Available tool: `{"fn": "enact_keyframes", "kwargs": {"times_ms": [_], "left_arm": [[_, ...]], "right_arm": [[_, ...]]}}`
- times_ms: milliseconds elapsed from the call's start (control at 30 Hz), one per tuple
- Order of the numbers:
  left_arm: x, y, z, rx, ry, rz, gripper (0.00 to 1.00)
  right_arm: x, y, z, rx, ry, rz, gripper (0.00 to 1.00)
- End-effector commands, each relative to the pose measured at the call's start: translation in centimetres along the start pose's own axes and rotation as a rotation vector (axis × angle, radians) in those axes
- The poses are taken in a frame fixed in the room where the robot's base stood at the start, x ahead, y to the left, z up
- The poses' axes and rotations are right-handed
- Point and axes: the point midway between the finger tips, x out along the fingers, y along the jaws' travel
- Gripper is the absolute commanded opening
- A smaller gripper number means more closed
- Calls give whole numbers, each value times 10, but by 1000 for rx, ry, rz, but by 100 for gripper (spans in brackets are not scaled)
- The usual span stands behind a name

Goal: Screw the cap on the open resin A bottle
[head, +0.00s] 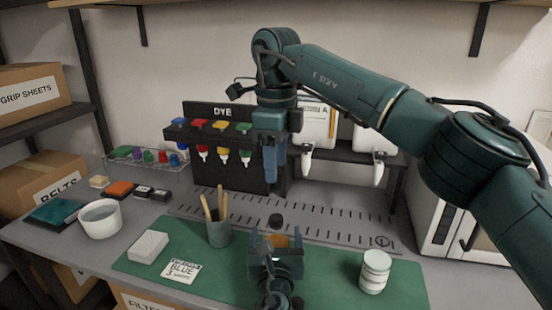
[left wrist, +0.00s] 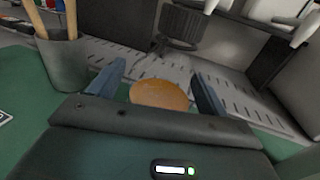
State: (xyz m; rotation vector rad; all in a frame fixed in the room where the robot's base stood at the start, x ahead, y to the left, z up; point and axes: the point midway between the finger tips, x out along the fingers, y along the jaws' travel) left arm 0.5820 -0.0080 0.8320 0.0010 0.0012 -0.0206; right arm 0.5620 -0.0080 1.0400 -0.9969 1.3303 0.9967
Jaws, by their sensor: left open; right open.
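My left gripper (head: 277,240) is low over the green mat at the front centre, its fingers apart. An orange round thing (head: 281,240) shows between them; in the left wrist view it is an orange disc (left wrist: 160,95) with a gap to each finger. I cannot tell if it is a cap or a bottle top. A small dark round thing (head: 275,219) shows just behind it. My right gripper (head: 271,165) hangs fingers down in front of the dye rack, open, with nothing seen in it. A white container marked A (head: 318,122) stands on the back shelf, partly hidden by my right arm.
A cup with wooden sticks (head: 219,233) stands left of my left gripper. Stacked white jars (head: 375,272) stand at right. The dye rack (head: 190,134) is behind. The mat's right part is mostly clear.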

Motion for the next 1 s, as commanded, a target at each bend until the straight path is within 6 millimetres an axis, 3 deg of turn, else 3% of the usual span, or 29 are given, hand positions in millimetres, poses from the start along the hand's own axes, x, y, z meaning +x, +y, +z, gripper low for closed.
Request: {"fn": "enact_keyframes", "kwargs": {"times_ms": [333, 800, 1000], "left_arm": [[-12, 0, 0, 0, 1, -1, 77], [-108, 0, 0, -1, 3, -1, 77], [-129, 0, 0, 0, 1, 0, 77]], "right_arm": [[-2, 0, 0, 0, 0, 0, 50], [-13, 0, 0, 0, 0, 0, 50], [-14, 0, 0, 0, 0, 0, 50]]}}
